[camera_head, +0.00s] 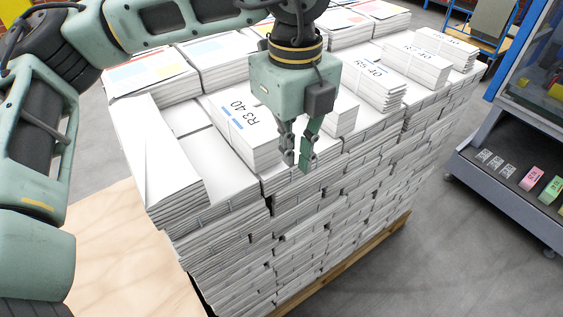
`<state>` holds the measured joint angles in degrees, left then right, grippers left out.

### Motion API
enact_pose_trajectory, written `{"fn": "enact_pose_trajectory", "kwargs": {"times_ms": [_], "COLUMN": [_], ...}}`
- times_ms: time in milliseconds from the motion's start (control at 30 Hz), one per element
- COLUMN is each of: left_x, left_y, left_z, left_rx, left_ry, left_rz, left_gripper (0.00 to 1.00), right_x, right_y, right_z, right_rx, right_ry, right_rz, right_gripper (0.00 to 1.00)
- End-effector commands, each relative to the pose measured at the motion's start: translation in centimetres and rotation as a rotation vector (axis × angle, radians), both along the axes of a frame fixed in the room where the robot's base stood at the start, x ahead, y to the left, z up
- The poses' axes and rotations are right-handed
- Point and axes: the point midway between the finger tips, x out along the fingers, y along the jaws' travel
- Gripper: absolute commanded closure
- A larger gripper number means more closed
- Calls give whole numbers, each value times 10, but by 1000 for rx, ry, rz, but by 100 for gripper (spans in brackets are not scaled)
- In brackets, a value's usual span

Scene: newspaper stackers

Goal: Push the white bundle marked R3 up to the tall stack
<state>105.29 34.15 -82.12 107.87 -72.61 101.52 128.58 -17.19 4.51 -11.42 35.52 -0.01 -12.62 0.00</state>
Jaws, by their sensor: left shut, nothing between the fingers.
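A white bundle (232,122) marked R3-40, with blue marks, lies on top of a large block of stacked newspapers (235,255). My left gripper (298,168) points down at the bundle's right end, its fingers shut and empty. The fingers overlap the bundle's end in the picture; I cannot tell whether they touch it. My gripper's body hides part of the bundles behind. Higher bundles with coloured covers (150,72) stand behind the marked one; I cannot tell which pile is the tall stack. My right gripper is not in view.
More labelled white bundles (372,82) lie along the top to the right. An unlabelled white bundle (160,155) lies at the front left. The block stands on a wooden pallet (350,262). A dark shelf unit (480,185) stands right, across clear grey floor.

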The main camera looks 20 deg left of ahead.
Motion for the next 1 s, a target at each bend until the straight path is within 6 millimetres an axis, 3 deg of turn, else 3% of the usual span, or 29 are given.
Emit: {"fn": "enact_pose_trajectory", "kwargs": {"times_ms": [167,467,700,1000], "left_x": [-1,-1,20,25], "left_y": [1,1,26,33], "left_z": [-26,-90,-90,-93], "left_rx": [1,0,-2,-1], "left_ry": [5,5,1,0], "left_rz": [-2,-3,1,-2], "left_gripper": [100,100,100,100], "right_x": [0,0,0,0], "right_y": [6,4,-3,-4], "right_z": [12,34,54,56], "right_rx": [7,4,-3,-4], "right_ry": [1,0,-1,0], "right_rz": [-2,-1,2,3], "right_gripper": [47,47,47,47]}}
